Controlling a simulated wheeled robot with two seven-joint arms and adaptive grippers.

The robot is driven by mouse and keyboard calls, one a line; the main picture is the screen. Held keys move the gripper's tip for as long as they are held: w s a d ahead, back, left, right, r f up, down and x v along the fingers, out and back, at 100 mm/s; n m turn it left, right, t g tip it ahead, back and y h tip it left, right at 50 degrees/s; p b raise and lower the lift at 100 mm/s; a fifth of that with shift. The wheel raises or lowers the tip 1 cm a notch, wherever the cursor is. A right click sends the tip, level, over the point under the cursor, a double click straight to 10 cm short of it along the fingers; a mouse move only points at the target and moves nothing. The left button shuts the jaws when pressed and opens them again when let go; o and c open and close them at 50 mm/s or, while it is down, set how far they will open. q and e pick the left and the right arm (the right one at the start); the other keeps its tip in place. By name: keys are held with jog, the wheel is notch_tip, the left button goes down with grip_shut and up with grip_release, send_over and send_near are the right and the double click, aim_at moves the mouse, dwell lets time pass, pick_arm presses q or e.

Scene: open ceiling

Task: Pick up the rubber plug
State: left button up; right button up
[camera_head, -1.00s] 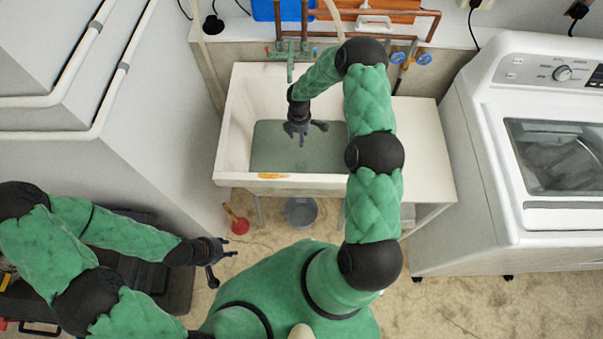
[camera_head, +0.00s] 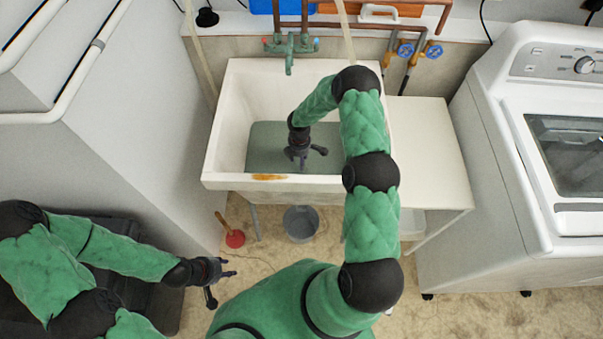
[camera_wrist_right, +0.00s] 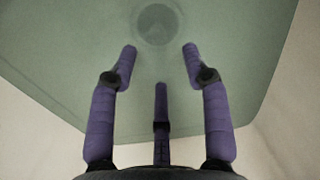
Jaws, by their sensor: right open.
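The rubber plug (camera_wrist_right: 157,24) looks like a dull grey-green disc, blurred under the murky water at the top of the right wrist view. The white sink (camera_head: 222,125) holds greenish water (camera_head: 268,142). My right gripper (camera_head: 306,154) reaches down into the sink; its fingers are spread and empty. In the right wrist view the right gripper (camera_wrist_right: 160,62) has its fingertips just short of the disc, with nothing between them. My left gripper (camera_head: 222,281) is open and empty, low at the left, away from the sink. In the head view I cannot make out the plug.
A tap (camera_head: 290,48) stands at the sink's back edge. A red plunger (camera_head: 235,239) and a grey bucket (camera_head: 301,224) are on the floor below. A washing machine (camera_head: 520,190) stands at right. The white side table (camera_head: 428,150) is bare.

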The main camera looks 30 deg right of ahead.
jog(key=shift+s+d+f+b, duration=0.15)
jog(key=shift+f+b, duration=0.3)
jog(key=shift+f, duration=1.25)
jog(key=shift+d+f+b, duration=0.15)
jog(key=shift+f+b, duration=0.25)
jog(key=shift+f, duration=1.25)
grip_shut()
